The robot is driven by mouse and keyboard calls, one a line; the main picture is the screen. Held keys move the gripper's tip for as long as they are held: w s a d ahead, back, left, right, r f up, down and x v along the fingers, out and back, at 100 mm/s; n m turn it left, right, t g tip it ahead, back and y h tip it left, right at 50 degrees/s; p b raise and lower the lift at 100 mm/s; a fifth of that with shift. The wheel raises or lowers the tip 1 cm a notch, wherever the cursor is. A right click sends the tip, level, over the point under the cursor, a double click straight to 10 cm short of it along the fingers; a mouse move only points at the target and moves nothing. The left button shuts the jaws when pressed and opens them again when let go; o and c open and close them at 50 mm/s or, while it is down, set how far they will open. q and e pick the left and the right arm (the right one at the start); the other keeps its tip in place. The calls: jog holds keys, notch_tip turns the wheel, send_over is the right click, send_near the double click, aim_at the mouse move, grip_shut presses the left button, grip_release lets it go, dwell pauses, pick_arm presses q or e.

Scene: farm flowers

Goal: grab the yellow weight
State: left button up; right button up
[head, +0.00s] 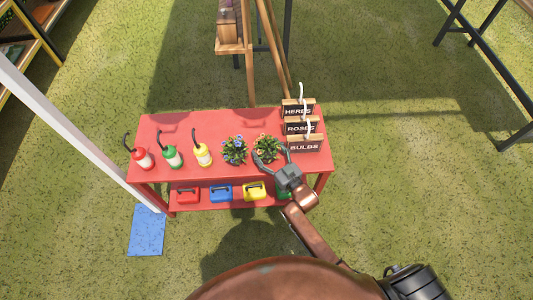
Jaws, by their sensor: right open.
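The yellow weight (255,191) is a small block with a dark handle on the lower shelf of the red table. To its left on that shelf are a blue weight (221,193) and a red weight (187,195). My left gripper is out of view.
The red tabletop (220,120) holds red, green and yellow bottles (203,155) at left and a blue-flowered plant (234,149). Crates labelled Herbs, Roses and Bulbs (305,145) stand at right. A white post (75,130) passes at left. Grass in front is open.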

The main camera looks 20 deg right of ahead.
jog(key=shift+c, duration=0.3)
jog(key=c, duration=1.1)
jog(key=shift+r, duration=0.15)
jog(key=shift+r, duration=0.2)
notch_tip(320, 180, up, 9)
jog(key=p, duration=0.4)
jog(key=shift+f, duration=0.1)
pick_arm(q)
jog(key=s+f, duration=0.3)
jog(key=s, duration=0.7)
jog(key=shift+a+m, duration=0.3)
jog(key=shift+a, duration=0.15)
pick_arm(e)
jog(key=shift+r, duration=0.35)
